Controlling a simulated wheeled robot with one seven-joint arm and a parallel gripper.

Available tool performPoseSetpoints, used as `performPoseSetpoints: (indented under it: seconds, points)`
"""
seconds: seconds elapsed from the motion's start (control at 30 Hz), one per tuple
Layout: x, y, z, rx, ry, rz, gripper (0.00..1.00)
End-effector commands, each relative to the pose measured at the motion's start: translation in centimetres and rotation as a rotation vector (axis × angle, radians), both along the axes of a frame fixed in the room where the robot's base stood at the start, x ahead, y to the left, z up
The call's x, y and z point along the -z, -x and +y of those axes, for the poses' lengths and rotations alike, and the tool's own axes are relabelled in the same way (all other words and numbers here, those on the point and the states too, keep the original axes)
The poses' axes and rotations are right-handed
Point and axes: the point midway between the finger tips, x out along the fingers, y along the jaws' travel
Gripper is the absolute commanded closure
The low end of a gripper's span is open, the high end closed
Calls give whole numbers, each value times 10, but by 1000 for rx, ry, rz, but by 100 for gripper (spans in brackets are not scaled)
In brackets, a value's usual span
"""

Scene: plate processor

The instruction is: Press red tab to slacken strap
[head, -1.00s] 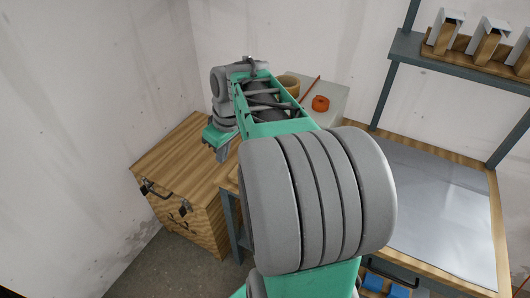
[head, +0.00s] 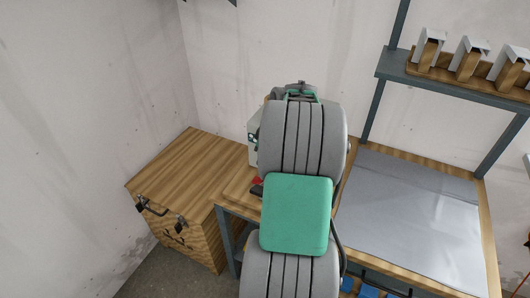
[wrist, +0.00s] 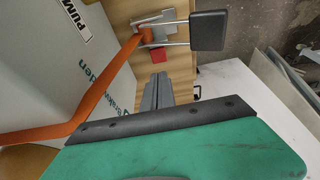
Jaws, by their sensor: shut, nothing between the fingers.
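In the wrist view an orange strap (wrist: 104,90) runs over a pale grey box (wrist: 50,60) lettered "PUM" and down to a metal buckle (wrist: 160,30). The buckle has a black lever pad (wrist: 208,31). A small red tab (wrist: 159,54) sits beside the buckle on the wooden surface. My gripper (wrist: 158,78) is shut and empty, its fingertips pointing at the red tab and appearing just short of it. Contact cannot be told. In the head view a bit of red (head: 257,181) shows beside my arm, which hides my gripper and most of the box (head: 253,135).
A wooden chest (head: 185,170) with dark latches stands left of the workbench. A grey sheet (head: 405,215) covers the bench top at right. A shelf (head: 450,82) with several wood and metal pieces is above it. Bare wall lies behind.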

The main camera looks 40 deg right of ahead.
Motion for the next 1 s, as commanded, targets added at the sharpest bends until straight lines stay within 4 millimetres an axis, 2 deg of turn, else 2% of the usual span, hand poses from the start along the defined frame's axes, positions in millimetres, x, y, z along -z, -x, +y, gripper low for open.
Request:
performPoseSetpoints:
  seconds: [0.2,0.4,0.53,0.83,1.0]
  points:
    - [44,-12,6,-2,-3,3,100]
    - [73,-12,4,-1,0,1,100]
    - [80,-12,4,-1,0,0,100]
    - [82,-12,4,-1,1,0,100]
    - [103,-11,4,-1,0,0,100]
